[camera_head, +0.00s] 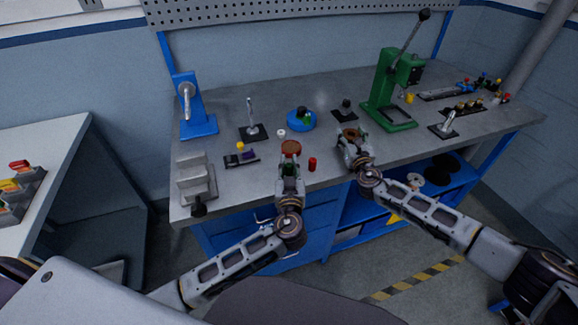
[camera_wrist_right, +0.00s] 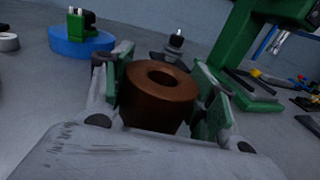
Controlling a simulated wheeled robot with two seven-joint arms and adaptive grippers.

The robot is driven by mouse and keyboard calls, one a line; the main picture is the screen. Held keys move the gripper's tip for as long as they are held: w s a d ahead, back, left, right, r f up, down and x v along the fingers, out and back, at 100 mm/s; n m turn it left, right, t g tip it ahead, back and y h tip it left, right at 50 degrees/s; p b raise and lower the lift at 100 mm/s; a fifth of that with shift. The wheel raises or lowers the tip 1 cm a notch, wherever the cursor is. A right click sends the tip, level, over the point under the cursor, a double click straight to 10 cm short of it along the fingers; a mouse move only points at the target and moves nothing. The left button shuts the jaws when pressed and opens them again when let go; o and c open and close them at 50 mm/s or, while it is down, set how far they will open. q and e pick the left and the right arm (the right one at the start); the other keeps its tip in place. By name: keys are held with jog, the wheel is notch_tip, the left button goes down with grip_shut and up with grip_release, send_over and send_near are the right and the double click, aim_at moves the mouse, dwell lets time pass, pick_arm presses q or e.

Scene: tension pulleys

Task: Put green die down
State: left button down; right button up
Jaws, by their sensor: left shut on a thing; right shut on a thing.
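My left gripper (camera_head: 291,158) is shut on a reddish-brown round piece (camera_head: 290,147) near the front of the bench. My right gripper (camera_head: 352,143) is shut on a copper-brown cylinder with a central hole (camera_wrist_right: 160,88), between its green finger pads. The cylinder's lower part is hidden, so I cannot tell whether it touches the bench. A green piece (camera_wrist_right: 78,26) stands on a round blue base (camera_wrist_right: 82,45), left of and behind the right gripper in the wrist view. In the head view the blue base (camera_head: 298,124) is behind both grippers. I cannot tell whether that green piece is the die.
A red cylinder (camera_head: 312,164) stands between the grippers, and a white ring (camera_head: 281,133) lies behind the left one. A green lever press (camera_head: 378,100) stands at the back right. A small black-based part (camera_head: 345,110) is behind the right gripper.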

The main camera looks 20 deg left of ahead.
pick_arm(q)
jog(key=shift+f, duration=0.1)
jog(key=c, duration=1.3)
grip_release()
jog(key=v, duration=1.2)
jog(key=shift+o, duration=0.6)
